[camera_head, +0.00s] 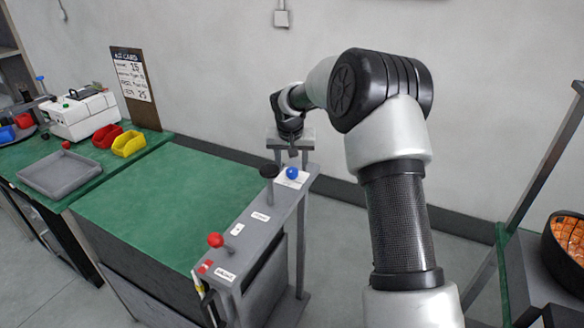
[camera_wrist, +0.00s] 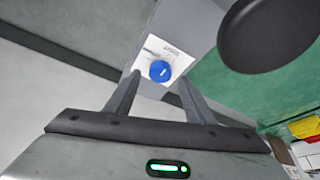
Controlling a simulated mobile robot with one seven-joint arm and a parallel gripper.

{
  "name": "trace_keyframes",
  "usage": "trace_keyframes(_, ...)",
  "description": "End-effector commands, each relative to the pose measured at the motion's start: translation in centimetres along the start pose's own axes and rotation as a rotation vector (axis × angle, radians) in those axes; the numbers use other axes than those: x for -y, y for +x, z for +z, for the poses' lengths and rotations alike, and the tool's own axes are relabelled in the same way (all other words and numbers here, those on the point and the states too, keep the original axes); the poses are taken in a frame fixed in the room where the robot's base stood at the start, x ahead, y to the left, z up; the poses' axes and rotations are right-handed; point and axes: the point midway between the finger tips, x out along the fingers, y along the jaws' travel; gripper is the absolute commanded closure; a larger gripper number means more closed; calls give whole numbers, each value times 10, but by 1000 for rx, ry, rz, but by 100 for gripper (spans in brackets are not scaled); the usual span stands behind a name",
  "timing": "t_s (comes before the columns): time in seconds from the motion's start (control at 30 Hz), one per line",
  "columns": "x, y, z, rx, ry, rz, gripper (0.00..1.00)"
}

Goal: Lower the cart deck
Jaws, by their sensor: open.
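The cart deck (camera_head: 160,200) is a flat green surface with a grey control panel (camera_head: 262,222) along its right side. On the panel's far end is a blue knob (camera_head: 292,173) on a white label, also in the wrist view (camera_wrist: 160,71). A black round knob (camera_head: 269,171) stands beside it and looms large in the wrist view (camera_wrist: 268,32). A red ball-ended lever (camera_head: 216,240) sits at the panel's near end. My gripper (camera_head: 292,155) is open and empty at the far end; in the wrist view its fingers (camera_wrist: 160,90) point toward the blue knob, which appears between their tips.
A green bench at left holds a grey tray (camera_head: 61,174), red bin (camera_head: 107,136), yellow bin (camera_head: 129,144) and white machine (camera_head: 80,115). A sign board (camera_head: 135,88) stands behind. A black basket with orange contents (camera_head: 568,245) is at right. The deck is bare.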

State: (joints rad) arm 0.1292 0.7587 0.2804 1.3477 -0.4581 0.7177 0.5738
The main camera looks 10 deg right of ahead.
Motion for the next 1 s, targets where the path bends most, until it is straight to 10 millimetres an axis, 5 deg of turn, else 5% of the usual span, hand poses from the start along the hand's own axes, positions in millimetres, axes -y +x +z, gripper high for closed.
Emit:
trace_keyframes(0.2, 0, 21, 0, 0, -1, 0, 51)
trace_keyframes(0.53, 0, 25, 0, 0, -1, 0, 51)
trace_keyframes(0.77, 0, 24, 0, 0, -1, 0, 90)
trace_keyframes(1.0, 0, 24, 0, 0, -14, -5, 91)
